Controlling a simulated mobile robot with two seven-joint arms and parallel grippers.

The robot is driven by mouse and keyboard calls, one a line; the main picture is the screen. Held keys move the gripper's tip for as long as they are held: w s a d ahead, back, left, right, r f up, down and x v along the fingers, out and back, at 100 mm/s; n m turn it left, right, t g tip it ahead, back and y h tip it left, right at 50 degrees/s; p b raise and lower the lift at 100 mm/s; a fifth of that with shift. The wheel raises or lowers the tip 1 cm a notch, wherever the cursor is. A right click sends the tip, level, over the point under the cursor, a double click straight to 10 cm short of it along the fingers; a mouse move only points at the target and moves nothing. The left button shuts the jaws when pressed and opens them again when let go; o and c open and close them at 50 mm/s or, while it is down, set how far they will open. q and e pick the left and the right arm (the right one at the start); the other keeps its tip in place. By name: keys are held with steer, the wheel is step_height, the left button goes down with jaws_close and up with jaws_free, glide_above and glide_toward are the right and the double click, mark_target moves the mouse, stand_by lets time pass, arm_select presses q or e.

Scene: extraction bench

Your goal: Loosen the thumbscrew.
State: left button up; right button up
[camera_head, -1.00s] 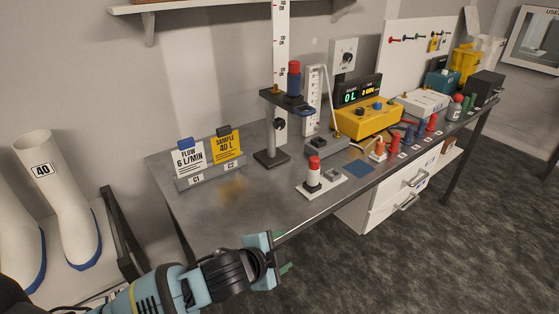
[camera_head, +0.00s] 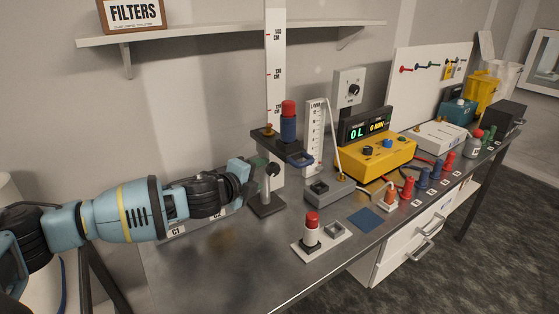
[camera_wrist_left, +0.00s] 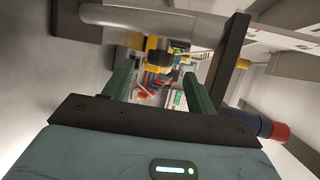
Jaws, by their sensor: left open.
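The stand's dark carriage (camera_head: 290,143) is on a white scaled column (camera_head: 275,60). It holds a blue cartridge with a red cap (camera_head: 288,122). I cannot tell for sure which knob is the thumbscrew. The red and blue cartridge (camera_wrist_left: 270,130) shows at right there.
A yellow pump box (camera_head: 375,158) and a grey switch box (camera_head: 329,192) stand right of the stand. A white base with a red-capped cartridge (camera_head: 311,230) is in front. A shelf (camera_head: 230,30) hangs above. The bench front (camera_head: 235,265) is clear.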

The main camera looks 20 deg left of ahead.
mark_target(269, 172)
arm_select(q)
steer(key=shift+w, duration=0.2)
steer(key=shift+s, duration=0.1)
steer(key=shift+x, duration=3.7)
arm_select(e)
steer(key=shift+s+f, duration=0.2)
steer(key=shift+s, duration=0.35)
arm_select(q)
steer(key=c, duration=1)
steer(key=shift+d, duration=0.1)
arm_select(e)
steer(key=shift+s+f, duration=0.1)
steer(key=shift+f, duration=0.05)
